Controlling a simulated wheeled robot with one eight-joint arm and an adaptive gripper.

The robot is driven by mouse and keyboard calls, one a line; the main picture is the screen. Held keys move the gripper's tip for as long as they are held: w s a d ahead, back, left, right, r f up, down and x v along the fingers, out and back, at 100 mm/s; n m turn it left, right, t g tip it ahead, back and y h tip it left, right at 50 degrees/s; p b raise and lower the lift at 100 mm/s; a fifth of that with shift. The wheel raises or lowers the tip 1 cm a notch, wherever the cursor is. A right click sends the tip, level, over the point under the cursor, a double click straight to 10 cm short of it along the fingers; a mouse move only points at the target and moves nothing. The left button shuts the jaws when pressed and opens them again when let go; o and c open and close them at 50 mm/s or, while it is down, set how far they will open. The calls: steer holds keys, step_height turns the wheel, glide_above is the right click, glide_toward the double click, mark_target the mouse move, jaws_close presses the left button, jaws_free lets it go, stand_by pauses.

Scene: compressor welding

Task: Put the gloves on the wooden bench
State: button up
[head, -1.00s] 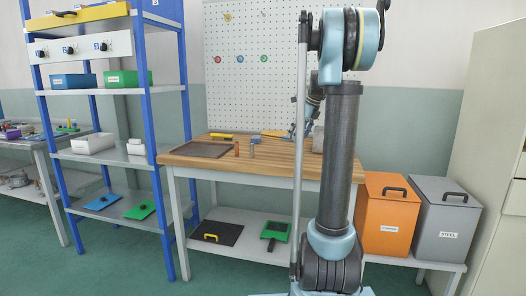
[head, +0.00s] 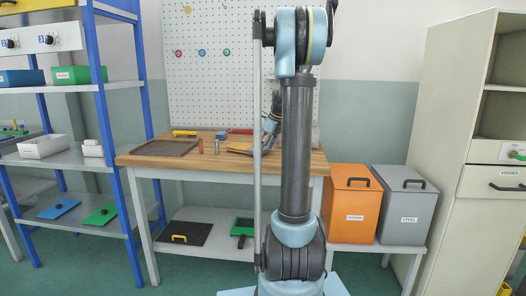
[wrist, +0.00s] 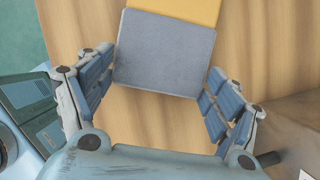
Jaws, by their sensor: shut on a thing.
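The gloves (wrist: 165,50) show in the wrist view as a flat grey-blue cuff end with yellow beyond it. In the head view the yellow part (head: 238,147) shows low over the wooden bench top (head: 165,162), left of my arm column. My gripper (wrist: 158,92) is shut on the gloves, with a finger on each side of the cuff end. In the head view my gripper (head: 270,125) is partly hidden behind my arm. The wood surface lies close beneath the gloves. I cannot tell whether they touch it.
On the bench are a dark tray (head: 165,148), small cylinders (head: 208,146), a yellow-handled tool (head: 185,133), a blue item (head: 220,135) and a red item (head: 241,131). Orange (head: 352,200) and grey (head: 405,205) bins stand to the right.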

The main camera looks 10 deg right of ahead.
steer(key=shift+f, duration=0.35)
steer(key=o, duration=1)
steer(key=shift+o, duration=0.2)
steer(key=v, duration=1.2)
steer(key=s+a+f+n, duration=0.2)
steer(key=s+a+n, duration=0.1)
steer(key=s, duration=0.3)
steer(key=s+a+f+n, duration=0.1)
steer(key=s+a+n, duration=0.1)
steer(key=s+n, duration=0.25)
steer(key=s+a+f+n+h, duration=0.1)
steer(key=s+f+n, duration=0.8)
steer(key=s, duration=0.5)
steer(key=s+a+f+n+h, duration=0.2)
steer(key=s+f+n, duration=0.8)
steer(key=s, duration=0.5)
step_height(320, 180, down, 2)
steer(key=shift+a+f+g, duration=0.2)
steer(key=shift+a+g, duration=0.1)
steer(key=shift+g, duration=0.1)
